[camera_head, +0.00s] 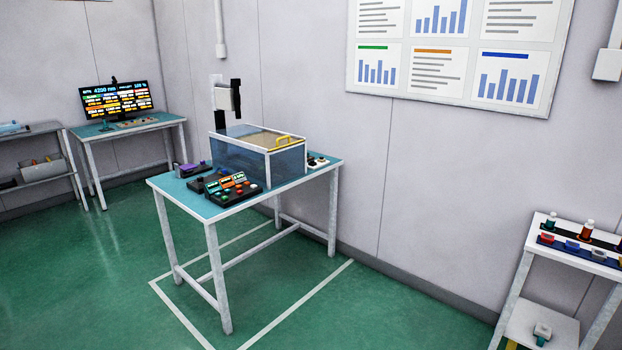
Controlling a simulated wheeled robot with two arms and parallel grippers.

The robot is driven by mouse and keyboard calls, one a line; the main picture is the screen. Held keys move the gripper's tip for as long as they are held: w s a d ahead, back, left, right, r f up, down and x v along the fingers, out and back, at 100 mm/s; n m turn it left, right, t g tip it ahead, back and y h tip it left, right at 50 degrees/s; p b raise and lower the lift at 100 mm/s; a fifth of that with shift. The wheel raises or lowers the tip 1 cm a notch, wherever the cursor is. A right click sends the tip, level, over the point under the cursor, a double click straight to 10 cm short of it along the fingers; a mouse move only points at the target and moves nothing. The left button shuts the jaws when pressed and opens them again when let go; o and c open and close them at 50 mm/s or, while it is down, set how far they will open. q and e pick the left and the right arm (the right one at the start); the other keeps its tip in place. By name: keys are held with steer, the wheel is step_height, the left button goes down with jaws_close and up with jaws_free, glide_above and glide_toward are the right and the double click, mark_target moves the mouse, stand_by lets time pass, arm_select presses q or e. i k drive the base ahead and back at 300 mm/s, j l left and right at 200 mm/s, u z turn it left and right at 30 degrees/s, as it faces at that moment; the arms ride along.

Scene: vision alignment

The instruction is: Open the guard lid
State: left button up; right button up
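The guard lid (262,137) is a clear panel with a pale frame. It lies flat and shut on top of a blue-tinted transparent guard box (240,163). A yellow handle (284,140) sits on the lid near its right end. The box stands on a table with a teal top (300,178) in the middle of the view. What is inside the box is hard to make out through the tinted walls. Neither of my grippers shows in the head view.
A control panel with lit displays and buttons (231,188) stands before the box. A black post with a white head (224,97) rises behind it. A monitor desk (130,127) is at left, a white shelf cart (575,257) at right. Green floor in front is clear.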

mark_target(271, 141)
steer(key=i+u, duration=0.15)
steer(key=i, duration=0.45)
steer(key=i+l+u, duration=0.15)
steer(key=i, duration=0.45)
steer(key=i+l+u, duration=0.15)
steer(key=i, duration=0.45)
steer(key=l, duration=0.1)
